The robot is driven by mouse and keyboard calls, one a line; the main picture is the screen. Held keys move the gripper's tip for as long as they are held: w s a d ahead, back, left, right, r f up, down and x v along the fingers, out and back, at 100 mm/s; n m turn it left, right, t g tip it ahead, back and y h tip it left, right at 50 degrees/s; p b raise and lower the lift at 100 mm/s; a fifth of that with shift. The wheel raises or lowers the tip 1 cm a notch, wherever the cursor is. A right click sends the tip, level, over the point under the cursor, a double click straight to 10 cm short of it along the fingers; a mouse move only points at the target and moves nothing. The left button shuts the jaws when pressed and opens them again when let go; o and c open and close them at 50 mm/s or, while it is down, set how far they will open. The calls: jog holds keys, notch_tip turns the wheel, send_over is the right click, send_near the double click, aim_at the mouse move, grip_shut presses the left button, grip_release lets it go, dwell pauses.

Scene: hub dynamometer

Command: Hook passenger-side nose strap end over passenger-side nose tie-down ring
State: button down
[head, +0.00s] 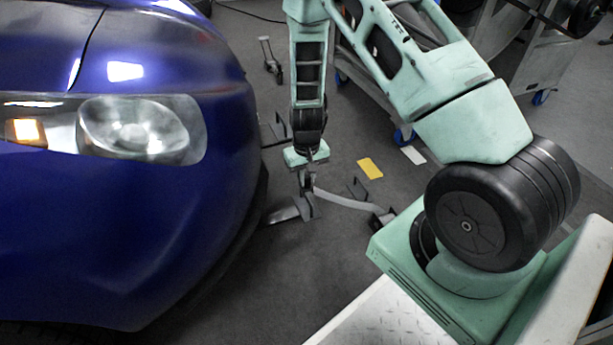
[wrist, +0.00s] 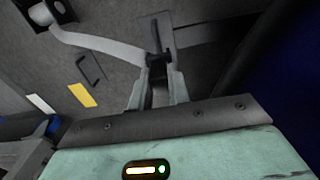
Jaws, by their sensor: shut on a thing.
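My gripper (head: 306,180) points down at the floor beside the blue car's nose. In the wrist view its two fingers (wrist: 157,88) are closed around the dark end piece (wrist: 158,62) of a grey strap. The strap (head: 345,201) runs from the jaws in a slack curve to a dark floor anchor (head: 382,219); the wrist view shows that anchor (wrist: 50,12) at upper left. A grey bar with an upright bracket (head: 305,206) lies just below my gripper, reaching under the car. I cannot clearly make out a tie-down ring; whether the strap end touches anything is unclear.
The blue car (head: 130,220) fills the left side, close to my gripper. Yellow (head: 370,168) and white (head: 413,155) floor markings lie to the right, near another bracket (head: 358,188). A wheeled cart (head: 530,55) stands behind my arm.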

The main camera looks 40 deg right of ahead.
aim_at(307, 185)
jog(key=shift+f, duration=0.45)
jog(key=shift+f+b, duration=0.55)
jog(key=shift+f, duration=0.15)
jog(key=shift+f, duration=0.35)
jog(key=shift+f, duration=0.25)
jog(key=c, duration=1.3)
grip_release()
jog(key=shift+o, duration=0.2)
notch_tip(307, 185, up, 18)
jog(key=p, duration=0.9)
jog(key=shift+f, duration=0.25)
